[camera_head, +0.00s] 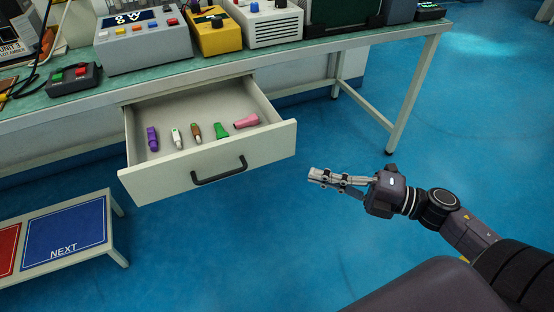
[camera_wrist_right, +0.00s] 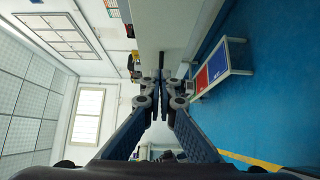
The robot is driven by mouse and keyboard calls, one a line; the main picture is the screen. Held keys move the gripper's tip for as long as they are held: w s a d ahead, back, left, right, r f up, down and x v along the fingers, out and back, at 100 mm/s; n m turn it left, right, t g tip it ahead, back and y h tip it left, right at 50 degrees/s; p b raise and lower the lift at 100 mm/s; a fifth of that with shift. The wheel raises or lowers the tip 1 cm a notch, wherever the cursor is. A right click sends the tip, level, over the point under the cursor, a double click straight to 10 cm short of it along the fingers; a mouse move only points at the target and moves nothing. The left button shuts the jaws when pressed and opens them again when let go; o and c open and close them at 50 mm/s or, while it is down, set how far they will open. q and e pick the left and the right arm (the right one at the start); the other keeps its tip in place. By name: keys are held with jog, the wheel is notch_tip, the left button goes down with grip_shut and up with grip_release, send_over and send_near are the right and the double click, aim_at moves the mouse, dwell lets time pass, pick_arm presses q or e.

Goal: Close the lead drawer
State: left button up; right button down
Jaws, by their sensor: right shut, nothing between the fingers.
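The lead drawer (camera_head: 210,165) hangs open under the workbench in the head view, pulled well out toward me. Its cream front carries a black handle (camera_head: 219,171). Inside lie several small lead plugs: purple (camera_head: 152,139), white (camera_head: 177,138), brown (camera_head: 196,133), green (camera_head: 221,130) and pink (camera_head: 246,121). My right gripper (camera_head: 314,175) is to the right of the drawer front, apart from it, with its fingers pointing left. It is shut and empty, and its fingers also show together in the right wrist view (camera_wrist_right: 161,78). My left gripper is not in view.
The workbench (camera_head: 290,50) holds a blue-grey instrument (camera_head: 143,45), a yellow one (camera_head: 213,32), a white one (camera_head: 267,22) and a button box (camera_head: 74,79). A low stand (camera_head: 115,240) with red and blue "NEXT" panels is at lower left. Blue floor is clear around my right gripper.

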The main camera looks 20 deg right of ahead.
aim_at(260, 150)
jog(key=x, duration=0.3)
jog(key=w+d+b+x, duration=0.1)
jog(key=x, duration=0.7)
jog(key=shift+w+d+b, duration=0.2)
jog(key=shift+w+b, duration=0.1)
jog(key=shift+b, duration=0.05)
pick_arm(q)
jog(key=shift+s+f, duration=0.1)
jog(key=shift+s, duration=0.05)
pick_arm(e)
jog(key=shift+w, duration=0.6)
